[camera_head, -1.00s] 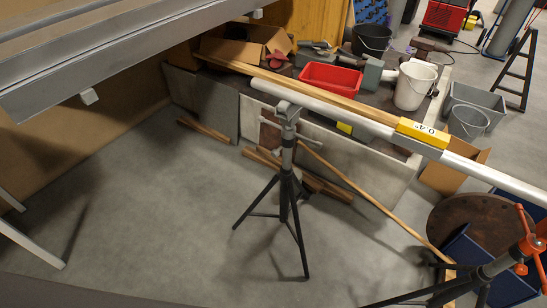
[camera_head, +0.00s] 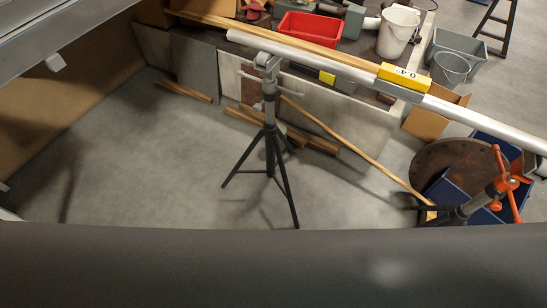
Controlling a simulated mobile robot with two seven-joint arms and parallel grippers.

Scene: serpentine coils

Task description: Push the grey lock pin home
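I cannot pick out the grey lock pin for certain. A small light-grey block (camera_head: 55,62) sticks out below the grey metal beam (camera_head: 75,37) at the upper left; I cannot tell whether it is the pin. Neither of my grippers is in view.
An orange-handled stand (camera_head: 508,183) is at the right, by a round rusty plate (camera_head: 455,165). A red tub (camera_head: 310,27) and white bucket (camera_head: 397,31) stand at the back. A dark surface fills the bottom.

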